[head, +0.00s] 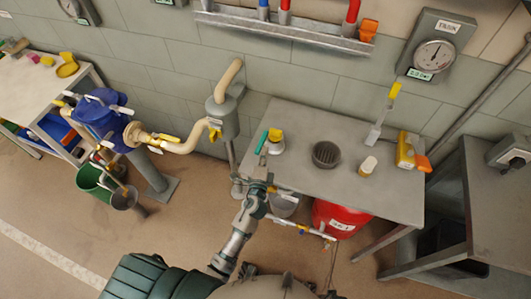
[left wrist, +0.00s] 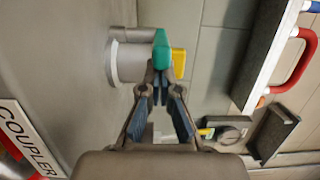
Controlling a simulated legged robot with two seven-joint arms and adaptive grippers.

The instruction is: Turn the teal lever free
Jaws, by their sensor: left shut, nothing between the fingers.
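The teal lever (head: 262,142) stands by the left end of the grey table, beside a pale round fitting (head: 275,147) with a yellow top. In the left wrist view the teal lever (left wrist: 161,50) is just beyond the fingertips, in front of a yellow part (left wrist: 179,62) and next to a grey cylinder (left wrist: 130,62). My left gripper (head: 262,172) is shut and empty, close to the lever's near end; it also shows in the left wrist view (left wrist: 163,78). I cannot tell whether the fingertips touch the lever. My right gripper is not in view.
The grey table (head: 320,185) also bears a dark round cup (head: 326,154), a scraper and a yellow box (head: 406,150). A red drum (head: 340,218) is below it. A beige pipe (head: 178,146) and a blue valve body (head: 100,118) stand to the left.

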